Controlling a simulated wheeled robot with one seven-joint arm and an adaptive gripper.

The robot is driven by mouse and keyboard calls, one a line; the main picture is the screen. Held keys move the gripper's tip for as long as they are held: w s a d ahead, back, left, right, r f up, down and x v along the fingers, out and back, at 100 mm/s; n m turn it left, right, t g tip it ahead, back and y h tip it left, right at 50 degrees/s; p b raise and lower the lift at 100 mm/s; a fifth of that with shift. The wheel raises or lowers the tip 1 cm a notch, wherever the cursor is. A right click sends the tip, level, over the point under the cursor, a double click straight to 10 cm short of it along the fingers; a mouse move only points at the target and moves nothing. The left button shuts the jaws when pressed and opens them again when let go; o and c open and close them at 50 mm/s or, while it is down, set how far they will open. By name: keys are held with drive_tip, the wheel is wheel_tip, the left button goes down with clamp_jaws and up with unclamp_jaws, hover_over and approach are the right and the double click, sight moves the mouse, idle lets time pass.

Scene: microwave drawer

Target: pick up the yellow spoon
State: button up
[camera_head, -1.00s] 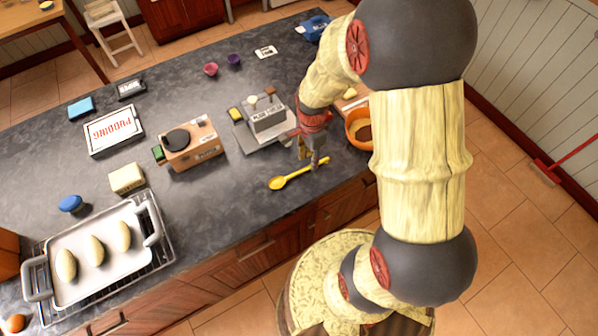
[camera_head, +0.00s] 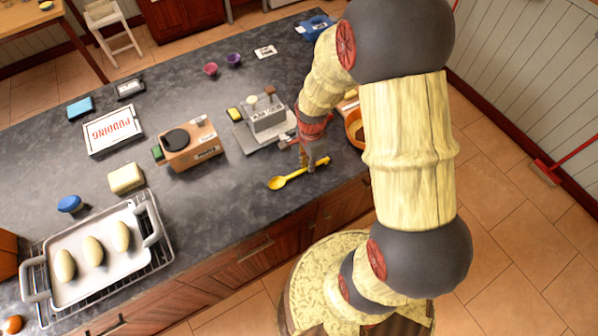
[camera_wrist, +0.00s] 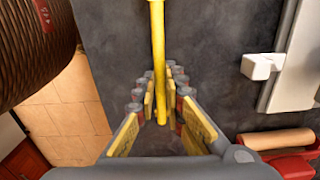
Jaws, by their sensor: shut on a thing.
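The yellow spoon (camera_head: 287,180) lies on the dark countertop near its front edge, bowl to the left and handle to the right. My gripper (camera_head: 311,165) is at the right part of its handle, pointing down. In the wrist view the yellow handle (camera_wrist: 158,50) runs from the top edge down between the two fingers of my gripper (camera_wrist: 161,112). The fingers are shut on the handle. The spoon's bowl is outside the wrist view. In the head view the spoon looks level and at or very near the counter surface; I cannot tell a gap.
A grey scale-like device (camera_head: 268,118) stands just behind my gripper. A brown bowl (camera_head: 354,130) is to the right, partly hidden by my arm. A brown boxy appliance (camera_head: 190,147) stands to the left. The counter (camera_head: 235,205) left of the spoon is clear.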

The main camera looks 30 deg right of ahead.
clamp_jaws()
drive_tip(key=shift+r, duration=0.1)
drive_tip(key=shift+w+r, duration=0.1)
drive_tip(key=shift+r, duration=0.35)
wheel_tip(320, 180, up, 2)
drive_tip(key=shift+r+p, duration=0.15)
drive_tip(key=shift+p, duration=0.2)
drive_tip(key=s+d+r+p, duration=0.1)
drive_tip(key=s+d+r, duration=0.3)
drive_tip(key=s+r, duration=0.5)
drive_tip(key=s, duration=0.4)
drive_tip(key=shift+s+d+r+p, duration=0.15)
drive_tip(key=shift+s+r+p, duration=0.15)
drive_tip(key=shift+r+p, duration=0.05)
drive_tip(key=shift+w+d, duration=0.1)
